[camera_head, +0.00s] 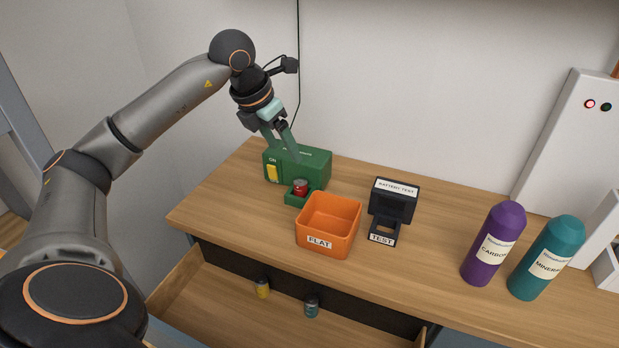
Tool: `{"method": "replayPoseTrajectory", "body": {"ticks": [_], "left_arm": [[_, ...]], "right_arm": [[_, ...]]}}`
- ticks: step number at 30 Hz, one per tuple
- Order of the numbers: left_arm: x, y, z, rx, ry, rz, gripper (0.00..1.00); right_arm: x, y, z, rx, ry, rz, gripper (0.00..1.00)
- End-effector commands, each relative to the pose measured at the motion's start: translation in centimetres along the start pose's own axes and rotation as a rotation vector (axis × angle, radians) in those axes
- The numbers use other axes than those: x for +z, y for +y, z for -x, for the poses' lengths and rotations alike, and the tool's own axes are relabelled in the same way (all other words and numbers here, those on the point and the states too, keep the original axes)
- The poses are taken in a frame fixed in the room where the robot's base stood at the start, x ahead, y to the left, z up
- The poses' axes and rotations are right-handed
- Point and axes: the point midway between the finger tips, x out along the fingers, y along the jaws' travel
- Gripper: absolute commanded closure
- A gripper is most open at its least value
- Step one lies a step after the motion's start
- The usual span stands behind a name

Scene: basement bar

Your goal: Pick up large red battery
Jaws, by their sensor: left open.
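The large red battery (300,187) stands in the small green holder at the front of the green box (308,167) marked ON, on the wooden counter. Only its upper part shows above the holder's rim. My left gripper (284,153) is open and empty, in front of the green box's upper left in the picture, above and left of the red battery. I cannot tell whether its fingers touch the box. My right gripper is not in view.
An orange FLAT bin (345,211) and a black battery tester (393,206) stand right of the holder. Purple (479,262) and teal (556,240) bottles are further right. Below, an open drawer (225,297) holds a yellow battery (262,288) and a teal battery (312,307).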

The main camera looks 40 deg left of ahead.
Motion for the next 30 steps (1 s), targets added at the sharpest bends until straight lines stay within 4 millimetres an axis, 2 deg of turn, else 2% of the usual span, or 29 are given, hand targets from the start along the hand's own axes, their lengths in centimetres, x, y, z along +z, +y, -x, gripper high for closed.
{"method": "replayPoseTrajectory", "body": {"ticks": [4,12,19,27,30], "left_arm": [[-0.1,0.0,-1.6,-0.002,0.004,0.001,0.24],[-0.1,0.0,-6.2,-0.002,0.003,0.000,0.24],[-0.1,0.1,-7.9,-0.001,0.003,0.000,0.24],[-0.2,0.2,-11.8,-0.002,0.001,0.001,0.24],[-0.2,0.3,-12.4,-0.002,0.001,0.000,0.24]], "right_arm": [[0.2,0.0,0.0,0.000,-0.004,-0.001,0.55],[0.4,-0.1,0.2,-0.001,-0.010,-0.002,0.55],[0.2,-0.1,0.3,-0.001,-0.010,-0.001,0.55],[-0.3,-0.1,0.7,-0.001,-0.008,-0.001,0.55],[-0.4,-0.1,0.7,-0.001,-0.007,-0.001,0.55]]}}
